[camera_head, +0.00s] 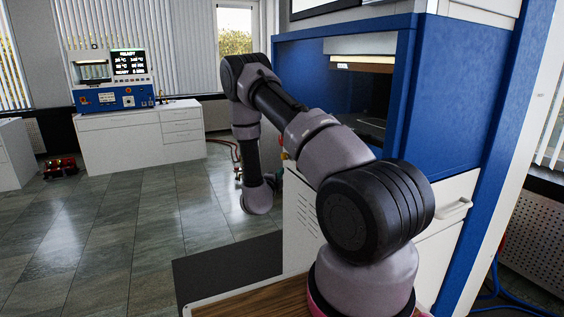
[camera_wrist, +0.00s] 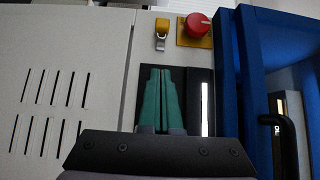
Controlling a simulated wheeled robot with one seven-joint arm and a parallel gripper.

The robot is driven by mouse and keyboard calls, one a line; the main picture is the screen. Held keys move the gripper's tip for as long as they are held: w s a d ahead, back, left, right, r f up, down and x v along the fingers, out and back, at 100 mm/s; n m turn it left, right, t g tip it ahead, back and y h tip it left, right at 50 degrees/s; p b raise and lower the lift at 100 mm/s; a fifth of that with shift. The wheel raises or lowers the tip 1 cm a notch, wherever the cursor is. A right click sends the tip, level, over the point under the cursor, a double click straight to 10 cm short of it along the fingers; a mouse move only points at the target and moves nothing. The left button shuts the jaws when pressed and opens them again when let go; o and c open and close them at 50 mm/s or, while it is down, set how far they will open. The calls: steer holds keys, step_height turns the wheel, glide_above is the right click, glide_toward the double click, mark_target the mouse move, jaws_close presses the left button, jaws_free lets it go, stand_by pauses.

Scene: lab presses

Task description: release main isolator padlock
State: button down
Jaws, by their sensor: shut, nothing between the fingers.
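In the wrist view a red rotary knob (camera_wrist: 198,25), the isolator switch, sits on a yellow plate on the pale cabinet front. To its left hangs a small yellow block with a grey metal part below it, which looks like the padlock (camera_wrist: 161,28). My gripper (camera_wrist: 163,70) points up toward them with its green fingers shut and empty. Its tips appear below the yellow block and the knob in the picture, apart from both. In the head view the switch area is mostly hidden behind my arm, and the gripper is hard to make out.
A slotted vent panel (camera_wrist: 45,115) lies left in the wrist view. A blue frame (camera_wrist: 255,70) with a black handle (camera_wrist: 290,140) stands right. In the head view the blue press (camera_head: 455,90) stands close by. A white bench (camera_head: 140,140) stands farther off, with free floor (camera_head: 130,235) between.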

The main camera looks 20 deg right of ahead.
glide_toward(287, 157)
steer(key=d, duration=0.4)
steer(key=w, duration=0.3)
steer(key=shift+w, duration=0.6)
